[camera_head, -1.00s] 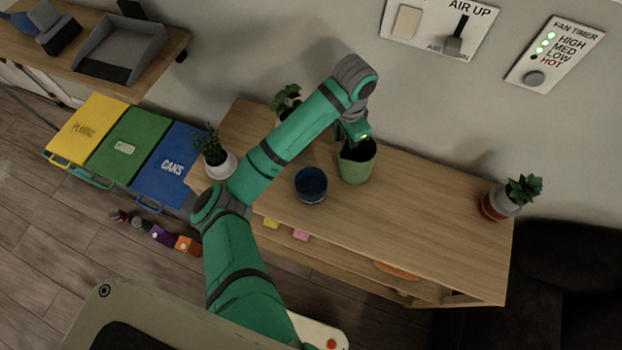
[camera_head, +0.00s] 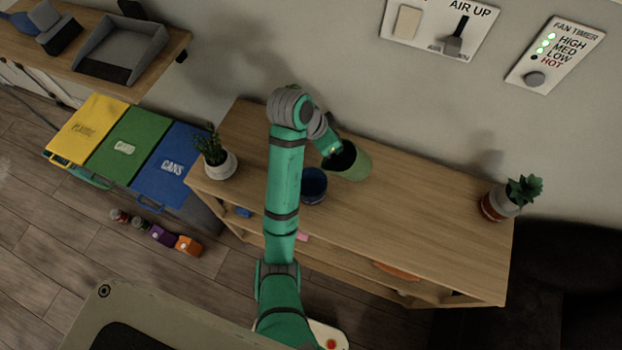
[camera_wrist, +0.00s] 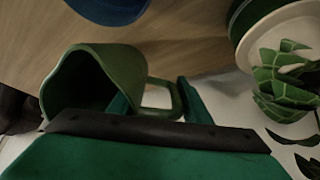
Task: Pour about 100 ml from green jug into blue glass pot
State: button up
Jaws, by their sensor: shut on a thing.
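The green jug (camera_head: 353,163) is tilted toward the left in the head view, its dark mouth facing the blue glass pot. The blue glass pot (camera_head: 314,184) stands upright on the wooden shelf top (camera_head: 430,215), just left of and in front of the jug. My gripper (camera_head: 334,153) is shut on the green jug at its handle side. In the wrist view the jug (camera_wrist: 132,68) shows its dark opening and its handle close to my fingers (camera_wrist: 150,102). The blue pot (camera_wrist: 108,8) is partly cut off at the top edge there. No liquid stream is visible.
A white-potted plant (camera_head: 217,162) stands at the shelf's left end and another potted plant (camera_head: 511,197) at the right end. In the wrist view a plant in a pale pot (camera_wrist: 285,45) is close to the jug. The shelf's right half is mostly clear.

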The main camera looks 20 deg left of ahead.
jog(key=shift+s+a+t+h, duration=0.2)
jog(key=shift+s+t+h, duration=0.2)
jog(key=shift+t+h, duration=0.1)
jog(key=shift+s+a+r+t+h, duration=0.1)
jog(key=shift+a+r+t+h, duration=0.1)
jog(key=shift+r+t+h, duration=0.25)
jog(key=shift+w+d+r+t+h, duration=0.1)
jog(key=shift+w+r+t+h, duration=0.15)
jog(key=shift+r+t, duration=0.1)
jog(key=shift+s, duration=0.1)
jog(key=shift+w+d+r+t+h, duration=0.2)
jog(key=shift+t+h, duration=0.1)
jog(key=shift+h, duration=0.2)
jog(key=shift+f+t+h, duration=0.1)
jog(key=shift+t+h, duration=0.5)
jog(key=shift+t, duration=0.1)
dwell(1.6)
